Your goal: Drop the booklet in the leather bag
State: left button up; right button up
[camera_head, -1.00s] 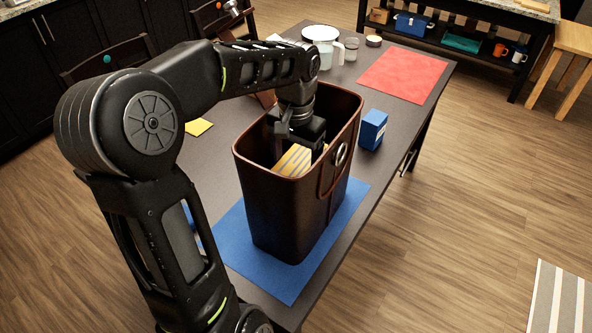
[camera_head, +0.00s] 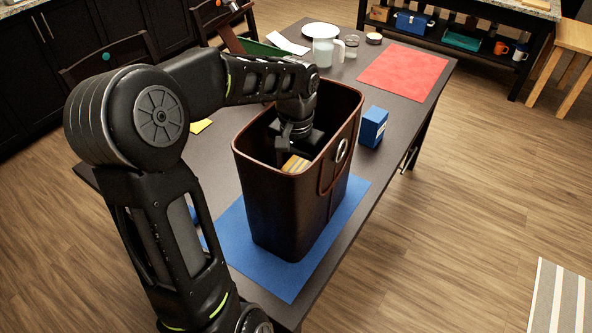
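The brown leather bag (camera_head: 280,212) stands upright with its top open on a blue mat (camera_head: 232,222) on the dark table. The booklet (camera_head: 295,163), yellow with grey stripes, shows only in part inside the bag's mouth. Its lower part is hidden by the front wall. My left gripper (camera_head: 291,150) reaches down into the bag from above, right at the top of the booklet. Its fingertips are hidden, so whether it still grips the booklet is not clear. My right gripper is not in view.
A blue box (camera_head: 372,127) stands just right of the bag. A red mat (camera_head: 405,72), a pitcher (camera_head: 325,47), a glass (camera_head: 351,46) and a white plate (camera_head: 320,30) are farther back. A yellow card (camera_head: 201,126) lies left of the bag.

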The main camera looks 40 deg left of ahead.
aim_at(296, 175)
pick_arm(q)
jog(key=o, duration=1.5)
jog(key=shift+r, duration=0.15)
jog(key=shift+r+p, duration=0.3)
notch_tip(296, 175, up, 12)
jog(key=shift+r+p, duration=0.2)
jog(key=shift+p, duration=0.6)
jog(key=shift+w, duration=0.1)
